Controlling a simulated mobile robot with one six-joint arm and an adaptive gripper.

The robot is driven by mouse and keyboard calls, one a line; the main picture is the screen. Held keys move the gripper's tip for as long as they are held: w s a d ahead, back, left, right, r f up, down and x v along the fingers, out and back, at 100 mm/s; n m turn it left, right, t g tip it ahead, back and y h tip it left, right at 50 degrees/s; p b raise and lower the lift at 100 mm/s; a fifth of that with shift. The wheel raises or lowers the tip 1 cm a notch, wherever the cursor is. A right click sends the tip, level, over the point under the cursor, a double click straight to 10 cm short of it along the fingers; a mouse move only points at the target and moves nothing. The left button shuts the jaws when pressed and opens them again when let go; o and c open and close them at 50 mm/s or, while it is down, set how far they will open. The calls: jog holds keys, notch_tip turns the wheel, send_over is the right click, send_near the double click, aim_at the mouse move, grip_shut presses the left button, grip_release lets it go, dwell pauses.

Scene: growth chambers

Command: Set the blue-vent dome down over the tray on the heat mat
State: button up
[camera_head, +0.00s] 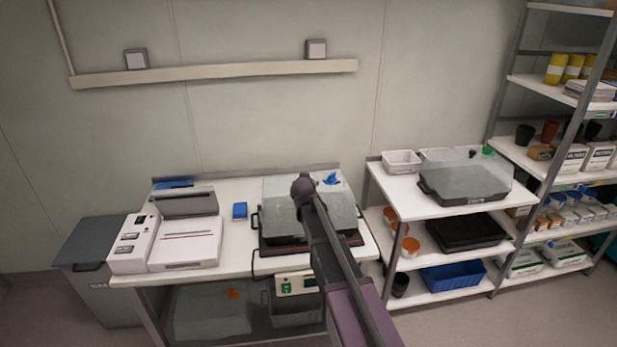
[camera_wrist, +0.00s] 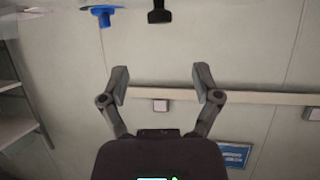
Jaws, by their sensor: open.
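The clear blue-vent dome (camera_head: 345,207) stands over a dark tray on the heat mat (camera_head: 283,249) on the bench; my arm hides its middle, and I cannot tell whether its rim sits flush all round. Its blue vent (camera_head: 331,178) shows at the top and also appears in the wrist view (camera_wrist: 103,14). The wrist view looks upside down. There a black knob (camera_wrist: 159,12) stands at the top edge, beyond my fingertips and apart from them. My gripper (camera_wrist: 160,80) is open, with nothing between its fingers.
A green-vent dome (camera_head: 470,172) covers a black tray on the rack at right. An orange-vent dome (camera_head: 205,312) is under the bench. A wall rail (camera_head: 215,73) runs above.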

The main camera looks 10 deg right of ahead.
jog(key=shift+p+v, duration=0.4)
jog(key=shift+v, duration=1.05)
jog(key=shift+f, duration=0.1)
jog(key=s+d+f+g, duration=0.1)
jog(key=s+f+g, duration=0.2)
jog(key=s, duration=0.8)
jog(key=s+d+f+n+g+y, duration=0.1)
jog(key=s+f+g, duration=0.3)
jog(key=s, duration=0.8)
jog(key=s+d+f+n+g+y, duration=0.1)
jog(key=s+f+g, duration=0.2)
jog(key=s, duration=0.9)
jog(key=g, duration=0.2)
jog(key=shift+f+g, duration=0.2)
jog(key=shift+g, duration=0.1)
jog(key=shift+w, duration=0.1)
